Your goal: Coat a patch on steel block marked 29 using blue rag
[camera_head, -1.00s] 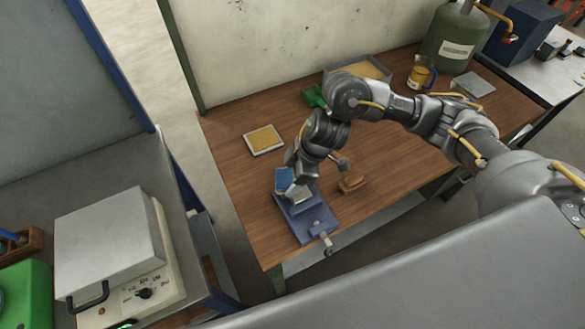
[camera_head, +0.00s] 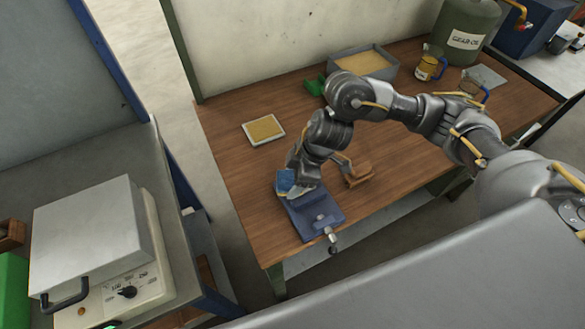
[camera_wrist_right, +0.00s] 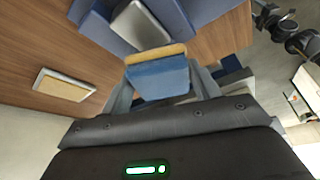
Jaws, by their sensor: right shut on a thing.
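My right gripper (camera_wrist_right: 160,90) is shut on the blue rag (camera_wrist_right: 158,80), which has a tan edge and sits between the two fingers in the right wrist view. A grey steel block (camera_wrist_right: 142,24) sits in the vise just beyond the rag in the right wrist view. In the head view my gripper mostly hides it, and no number is readable. I cannot tell whether rag and block touch. My left gripper is not in view.
A pad in a pale tray (camera_head: 264,130) lies left of the arm.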

